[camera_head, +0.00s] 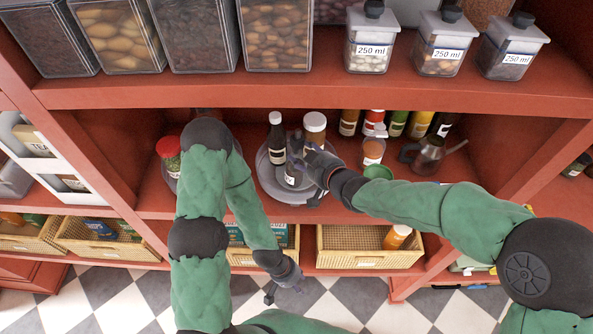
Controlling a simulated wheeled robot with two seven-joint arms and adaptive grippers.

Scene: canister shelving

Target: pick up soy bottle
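A dark bottle with a white cap (276,138) stands upright on a round grey turntable (266,181) on the middle shelf. A second dark bottle with a white label (291,176) stands in front of it. The labels are too small to read, so I cannot tell for sure which is the soy bottle. My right gripper (304,174) reaches in from the right with its fingers apart, close to the front bottle; I cannot see contact. My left gripper (284,292) is low in front of the shelves, open and empty.
A white-lidded jar (315,124) stands behind my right gripper. A red-lidded jar (168,152) is at the left, partly behind my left arm. A metal kettle (430,155) and several bottles stand at the right. The upper shelf edge (310,94) overhangs; wicker baskets (345,250) sit below.

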